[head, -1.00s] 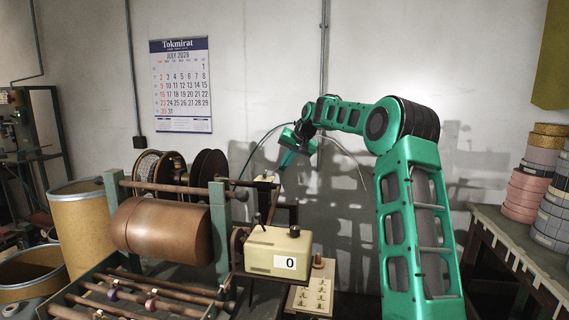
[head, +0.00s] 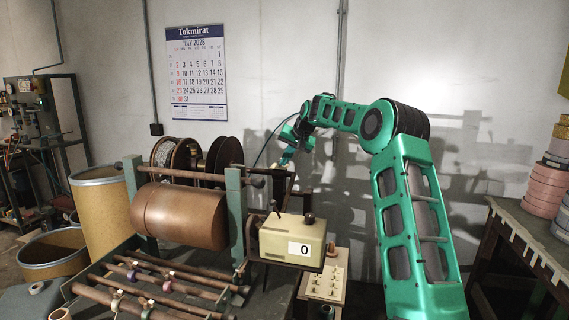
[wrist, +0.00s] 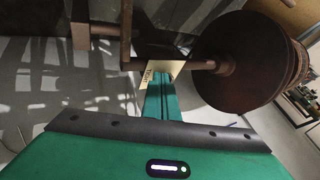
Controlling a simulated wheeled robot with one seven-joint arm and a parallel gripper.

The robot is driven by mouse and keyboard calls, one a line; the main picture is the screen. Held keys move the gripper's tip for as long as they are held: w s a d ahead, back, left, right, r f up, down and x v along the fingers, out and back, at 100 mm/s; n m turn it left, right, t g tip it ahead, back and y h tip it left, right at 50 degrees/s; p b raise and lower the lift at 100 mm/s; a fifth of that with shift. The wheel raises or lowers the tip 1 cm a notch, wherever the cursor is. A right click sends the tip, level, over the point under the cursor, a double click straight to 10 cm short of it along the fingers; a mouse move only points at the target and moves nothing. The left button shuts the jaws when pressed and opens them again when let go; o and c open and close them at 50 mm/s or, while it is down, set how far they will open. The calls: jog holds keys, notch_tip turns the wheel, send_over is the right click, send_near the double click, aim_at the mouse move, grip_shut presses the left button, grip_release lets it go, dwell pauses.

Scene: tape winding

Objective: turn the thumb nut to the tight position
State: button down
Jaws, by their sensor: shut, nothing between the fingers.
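My gripper (head: 285,159) is at the far side of the winding machine, by a small cream plate (head: 281,172) behind the roller frame. In the wrist view my gripper (wrist: 158,78) shows its green fingers together, with nothing seen between them. A brown shaft (wrist: 205,65) runs from beside the plate to a large dark disc (wrist: 236,62). I cannot make out the thumb nut; the fingers may hide it. I cannot tell whether the tips touch anything.
The copper-brown drum (head: 180,215) sits in its green frame (head: 234,210). The cream counter box (head: 285,233) reads 0, with a pegged board (head: 325,282) beside it. Bars with rings lie in front. A table (head: 520,235) with stacked tape rolls stands at the right.

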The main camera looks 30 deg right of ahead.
jog(key=shift+a+m+h, duration=0.35)
jog(key=shift+m+h, duration=0.15)
jog(key=shift+m, duration=0.3)
jog(key=shift+w+a+r+m+g+h, duration=0.1)
jog(key=shift+w+a+m+g+h, duration=0.45)
jog(key=shift+m+h, duration=0.85)
jog(key=shift+w+a+m+g+h, duration=0.35)
jog(key=shift+a+m+h, duration=0.3)
jog(key=shift+m, duration=1.5)
jog(key=shift+w+a+r+m+g+h, duration=0.1)
jog(key=shift+w+a+m+g+h, duration=0.55)
jog(key=shift+m, duration=1.1)
jog(key=shift+s+t+h, duration=0.15)
jog(key=shift+t+h, duration=0.1)
jog(key=shift+h, duration=0.05)
